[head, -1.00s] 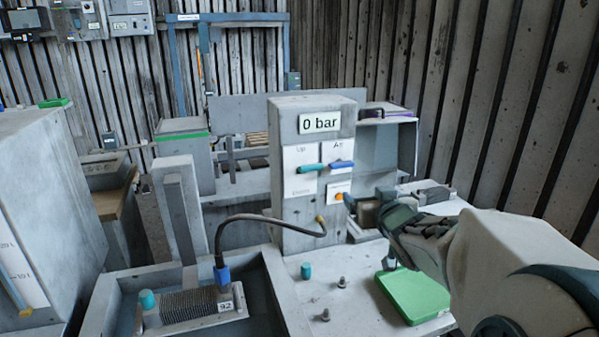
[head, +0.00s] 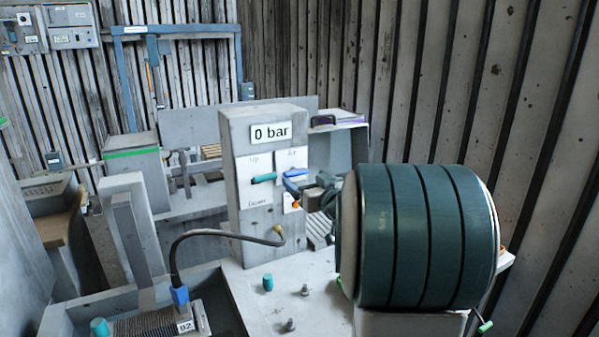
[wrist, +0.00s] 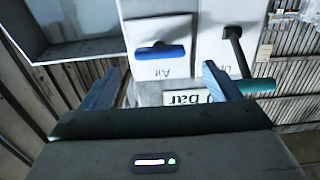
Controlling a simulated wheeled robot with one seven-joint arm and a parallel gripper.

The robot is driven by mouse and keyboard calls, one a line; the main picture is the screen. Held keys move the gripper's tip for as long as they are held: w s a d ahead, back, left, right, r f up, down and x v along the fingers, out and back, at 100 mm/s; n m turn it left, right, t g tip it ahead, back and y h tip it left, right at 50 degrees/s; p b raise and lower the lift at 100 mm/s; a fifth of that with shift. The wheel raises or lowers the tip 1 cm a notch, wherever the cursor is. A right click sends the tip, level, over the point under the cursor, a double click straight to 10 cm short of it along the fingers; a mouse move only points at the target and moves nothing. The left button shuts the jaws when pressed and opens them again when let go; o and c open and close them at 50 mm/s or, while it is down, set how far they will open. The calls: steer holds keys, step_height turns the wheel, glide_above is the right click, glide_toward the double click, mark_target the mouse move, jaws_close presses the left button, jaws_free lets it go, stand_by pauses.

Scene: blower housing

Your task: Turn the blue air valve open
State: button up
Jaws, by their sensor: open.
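The blue air valve (head: 296,172) is a short blue lever on the white "Air" panel of the grey control post (head: 240,215). It also shows in the wrist view (wrist: 160,52), upside down, with its handle lying horizontal. My gripper (wrist: 160,84) is open and empty, its two fingers pointing at the panel on either side of the lever in the picture. I see no contact with the lever. In the head view my gripper (head: 308,193) is just right of and below the lever, partly hidden by my own arm. The display reads 0 bar (head: 270,132).
A teal lever (head: 264,178) sits on the panel left of the blue one; it also shows in the wrist view (wrist: 257,85). An orange button (head: 295,205) is below the blue valve. A black hose (head: 220,233) runs left from the post. Pegs stand on the bench in front.

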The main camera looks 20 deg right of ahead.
mark_target(298, 173)
steer(key=shift+w+a+p, duration=0.1)
steer(key=shift+w+p, duration=0.25)
steer(key=shift+w, duration=2.15)
steer(key=c, duration=1)
